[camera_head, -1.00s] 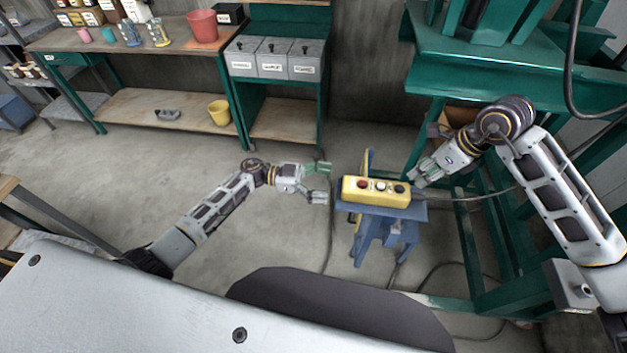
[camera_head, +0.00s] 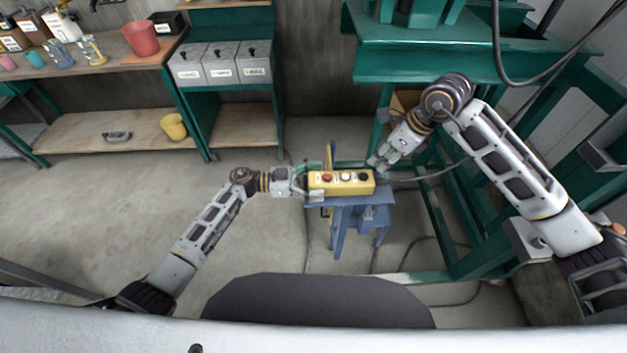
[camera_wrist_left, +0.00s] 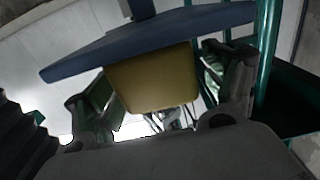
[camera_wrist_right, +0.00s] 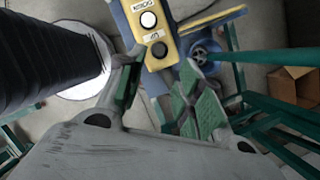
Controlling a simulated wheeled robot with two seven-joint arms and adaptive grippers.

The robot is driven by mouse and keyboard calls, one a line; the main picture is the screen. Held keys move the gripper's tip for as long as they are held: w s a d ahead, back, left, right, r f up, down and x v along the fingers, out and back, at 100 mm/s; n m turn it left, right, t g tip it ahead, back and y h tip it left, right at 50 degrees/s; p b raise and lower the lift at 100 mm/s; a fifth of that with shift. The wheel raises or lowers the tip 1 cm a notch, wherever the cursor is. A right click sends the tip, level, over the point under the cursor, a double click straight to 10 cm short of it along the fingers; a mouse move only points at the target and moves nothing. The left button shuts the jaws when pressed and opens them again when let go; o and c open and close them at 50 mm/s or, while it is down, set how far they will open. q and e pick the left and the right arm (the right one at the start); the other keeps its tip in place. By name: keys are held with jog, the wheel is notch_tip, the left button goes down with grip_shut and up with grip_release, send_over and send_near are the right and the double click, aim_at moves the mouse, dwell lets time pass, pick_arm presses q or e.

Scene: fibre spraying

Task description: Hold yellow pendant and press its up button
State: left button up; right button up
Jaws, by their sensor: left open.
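The yellow pendant (camera_head: 341,188) lies on a small blue stand (camera_head: 352,203), with a red, a white and a black button on its upper face. My left gripper (camera_head: 306,182) is open at the pendant's left end. In the left wrist view the pendant's end (camera_wrist_left: 153,80) sits between the two open fingers. My right gripper (camera_head: 378,164) is just beyond the pendant's right end and apart from it. In the right wrist view the pendant (camera_wrist_right: 160,35) shows a white and a black button with labels, ahead of the fingers (camera_wrist_right: 160,95), which look spread apart and empty.
A green machine frame (camera_head: 430,70) stands behind and right of the stand. A cable (camera_head: 430,175) runs from the pendant to the right. A workbench with a red bucket (camera_head: 141,38) and grey bins (camera_head: 222,64) stands at the back left. The floor on the left is clear.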

pick_arm(q)
jog(key=c, duration=1.4)
pick_arm(e)
jog(key=shift+c, duration=0.2)
grip_shut()
